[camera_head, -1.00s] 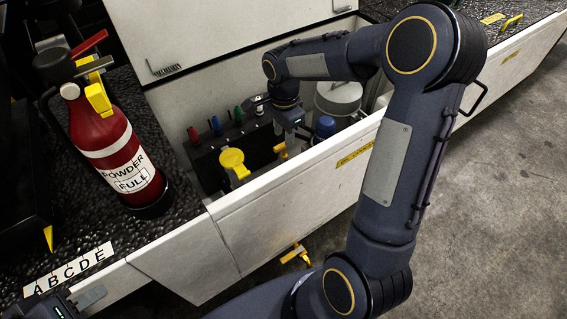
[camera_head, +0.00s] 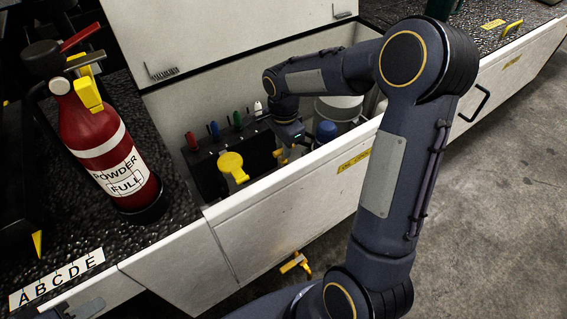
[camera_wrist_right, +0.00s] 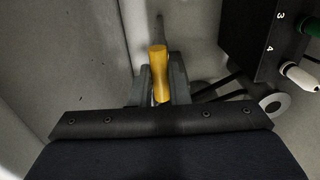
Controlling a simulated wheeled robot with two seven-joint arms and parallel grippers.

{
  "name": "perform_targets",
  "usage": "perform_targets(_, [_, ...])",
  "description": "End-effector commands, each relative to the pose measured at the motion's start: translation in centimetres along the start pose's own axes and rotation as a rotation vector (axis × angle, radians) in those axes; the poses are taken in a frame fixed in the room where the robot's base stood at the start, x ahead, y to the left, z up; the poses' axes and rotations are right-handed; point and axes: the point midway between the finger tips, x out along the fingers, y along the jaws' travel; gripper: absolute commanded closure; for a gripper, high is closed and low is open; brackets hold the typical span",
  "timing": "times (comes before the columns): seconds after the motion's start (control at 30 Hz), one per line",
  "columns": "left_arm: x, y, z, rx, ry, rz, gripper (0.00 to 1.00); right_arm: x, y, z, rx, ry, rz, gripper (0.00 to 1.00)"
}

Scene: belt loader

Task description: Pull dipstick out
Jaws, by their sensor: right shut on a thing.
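The dipstick has a yellow handle (camera_wrist_right: 158,75), which sits between the two grey fingers of my right gripper (camera_wrist_right: 160,88) in the right wrist view. A thin grey rod runs on beyond the handle, along the pale compartment wall. In the head view my right gripper (camera_head: 284,147) is low inside the open white compartment (camera_head: 290,190), and a bit of yellow handle (camera_head: 279,154) shows at its fingers. The lower end of the dipstick is hidden.
A black block with coloured knobs (camera_head: 214,130) and a yellow cap (camera_head: 232,165) stand left of the right gripper. A blue cap (camera_head: 326,131) is close on its right. A red fire extinguisher (camera_head: 97,130) stands on the black deck at left.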

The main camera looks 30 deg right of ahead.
Motion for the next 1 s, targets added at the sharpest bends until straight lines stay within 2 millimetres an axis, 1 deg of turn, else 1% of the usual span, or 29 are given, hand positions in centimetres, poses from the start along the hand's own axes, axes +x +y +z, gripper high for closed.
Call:
perform_targets(0.73, [-0.8, 0.4, -0.4, 0.000, 0.000, 0.000, 0.64, -1.2, 0.0, 0.0, 0.000, 0.000, -0.001, 1.00])
perform_targets(1.0, [-0.8, 0.4, -0.4, 0.000, 0.000, 0.000, 0.64, -1.2, 0.0, 0.0, 0.000, 0.000, 0.000, 1.00])
